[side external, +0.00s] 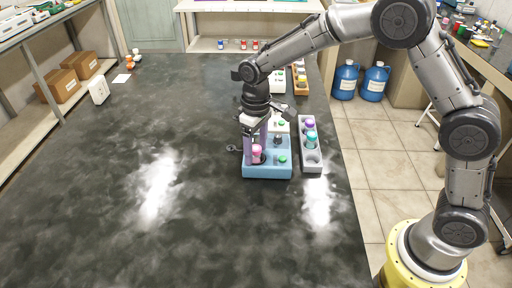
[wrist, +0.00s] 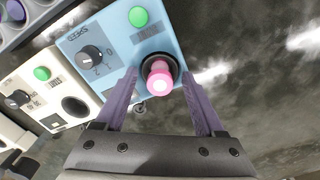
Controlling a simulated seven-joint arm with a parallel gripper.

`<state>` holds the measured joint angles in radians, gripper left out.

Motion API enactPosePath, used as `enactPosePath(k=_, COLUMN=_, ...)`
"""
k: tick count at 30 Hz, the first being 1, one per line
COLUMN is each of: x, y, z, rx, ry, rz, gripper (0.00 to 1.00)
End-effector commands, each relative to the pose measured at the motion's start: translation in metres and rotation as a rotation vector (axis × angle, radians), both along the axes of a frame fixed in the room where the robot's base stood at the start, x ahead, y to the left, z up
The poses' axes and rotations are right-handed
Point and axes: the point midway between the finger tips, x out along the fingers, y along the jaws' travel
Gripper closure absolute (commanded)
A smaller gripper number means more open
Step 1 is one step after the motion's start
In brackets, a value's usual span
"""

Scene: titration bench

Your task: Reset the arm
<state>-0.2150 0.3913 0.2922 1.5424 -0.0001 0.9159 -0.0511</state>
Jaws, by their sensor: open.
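My gripper (side external: 257,150) is low over the blue device, pointing down, and it also shows in the wrist view (wrist: 160,82). Its two purple fingers are apart, one on either side of a pink-capped vial (wrist: 159,82). The vial stands upright in the round dark socket of the blue device (wrist: 122,42), and shows between the fingers in the side view (side external: 257,154). A gap shows between each finger and the vial. The blue device (side external: 255,172) has a green button (wrist: 138,16) and a black dial (wrist: 92,57).
A white device (wrist: 58,78) with its own button, dial and empty-looking socket stands beside the blue one. A grey rack (side external: 304,160) with purple and teal caps is to the right. An orange rack (side external: 300,90) stands farther back.

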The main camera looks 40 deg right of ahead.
Motion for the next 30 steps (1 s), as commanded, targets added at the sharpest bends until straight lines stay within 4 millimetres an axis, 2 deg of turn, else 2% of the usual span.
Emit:
enactPosePath(k=1, x=0.0, y=0.0, z=0.0, rx=0.0, ry=0.0, rz=0.0, gripper=0.22)
enactPosePath(k=4, x=0.0, y=0.0, z=0.0, rx=0.0, ry=0.0, rz=0.0, gripper=0.04)
enactPosePath(k=14, x=0.0, y=0.0, z=0.001, rx=0.0, ry=0.0, rz=0.0, gripper=0.04)
enactPosePath(k=30, x=0.001, y=0.0, z=0.035, rx=0.001, ry=-0.003, rz=0.0, gripper=0.04)
